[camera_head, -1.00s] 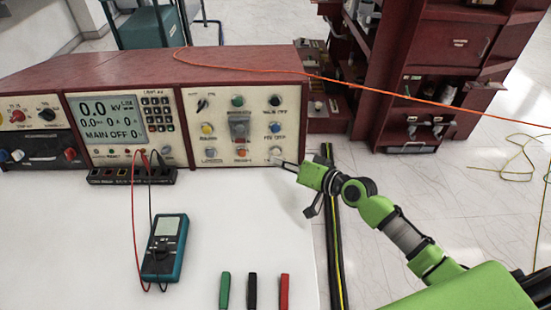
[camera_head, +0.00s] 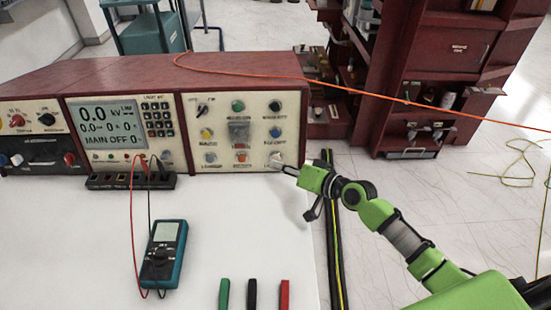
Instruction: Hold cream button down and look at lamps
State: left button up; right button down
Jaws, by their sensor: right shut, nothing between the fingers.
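The cream button (camera_head: 276,157) is at the lower right of the cream control panel (camera_head: 222,120) on the dark red console. My right gripper (camera_head: 283,168) is shut and empty, with its tips at the lower right edge of that button. I cannot tell whether they press it. Coloured round caps, which may be lamps or buttons, sit on the panel: green (camera_head: 238,106), yellow (camera_head: 207,134), blue (camera_head: 274,132) and orange (camera_head: 241,157). I cannot tell if any is lit. My left gripper is out of view.
The display (camera_head: 107,121) reads 0.0 kV and MAIN OFF. A teal multimeter (camera_head: 163,253) with red and black leads lies on the white table (camera_head: 200,210). An orange cable (camera_head: 330,82) runs above. Red cabinets (camera_head: 440,45) stand behind on the right.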

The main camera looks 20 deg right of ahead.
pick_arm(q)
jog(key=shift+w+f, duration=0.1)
pick_arm(e)
jog(key=shift+w, duration=0.1)
dwell(0.4)
pick_arm(q)
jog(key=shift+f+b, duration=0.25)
jog(key=shift+b, duration=0.15)
pick_arm(e)
jog(key=shift+w+d+f, duration=0.1)
jog(key=shift+w+d, duration=0.05)
jog(key=shift+w, duration=0.2)
